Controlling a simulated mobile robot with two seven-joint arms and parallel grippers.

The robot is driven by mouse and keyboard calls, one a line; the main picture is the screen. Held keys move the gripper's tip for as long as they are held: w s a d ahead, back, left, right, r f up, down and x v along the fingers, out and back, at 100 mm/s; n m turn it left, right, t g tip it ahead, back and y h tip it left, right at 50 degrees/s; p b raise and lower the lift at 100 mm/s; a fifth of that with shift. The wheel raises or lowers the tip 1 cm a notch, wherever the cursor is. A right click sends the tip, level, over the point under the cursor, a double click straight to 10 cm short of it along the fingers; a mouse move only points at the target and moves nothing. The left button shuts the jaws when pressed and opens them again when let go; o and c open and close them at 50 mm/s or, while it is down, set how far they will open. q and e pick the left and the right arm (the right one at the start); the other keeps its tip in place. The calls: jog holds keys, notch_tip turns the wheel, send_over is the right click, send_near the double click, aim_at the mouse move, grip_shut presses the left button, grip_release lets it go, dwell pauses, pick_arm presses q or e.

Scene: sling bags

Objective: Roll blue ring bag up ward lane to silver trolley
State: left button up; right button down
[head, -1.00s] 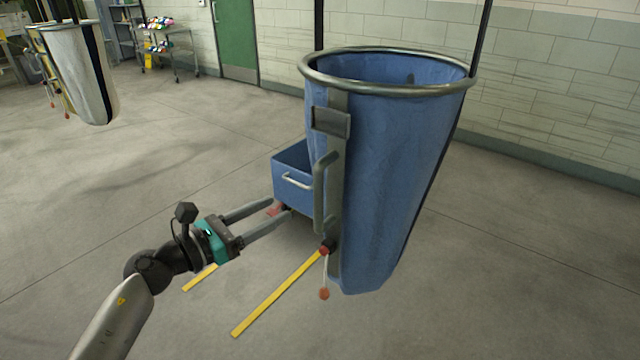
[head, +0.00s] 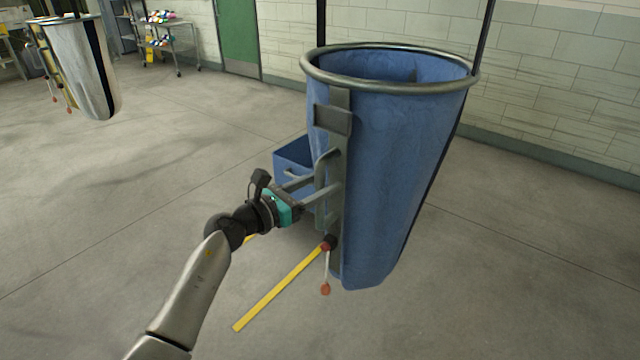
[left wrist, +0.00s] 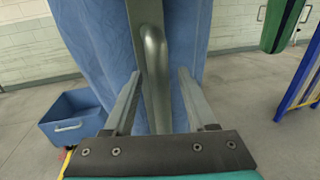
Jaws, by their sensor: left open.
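The blue ring bag (head: 400,150) hangs from dark straps below a metal ring, with a grey upright handle (head: 322,190) on its left side. My left gripper (head: 328,180) is at this handle, its fingers open. In the left wrist view the handle (left wrist: 155,80) stands between the two fingers (left wrist: 159,110), with a gap visible on each side. A grey shelved trolley (head: 172,45) with colourful items stands far back at the left; I cannot tell whether it is the silver trolley. My right gripper is not in view.
A blue box (head: 293,158) with a handle stands on the floor behind the bag. A yellow strip (head: 280,288) lies low in front of it. A pale bag (head: 80,70) hangs at the far left. The floor between is clear. A block wall runs behind, with a green door (head: 237,38).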

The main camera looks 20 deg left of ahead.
pick_arm(q)
grip_shut()
dwell(0.4)
dwell(1.0)
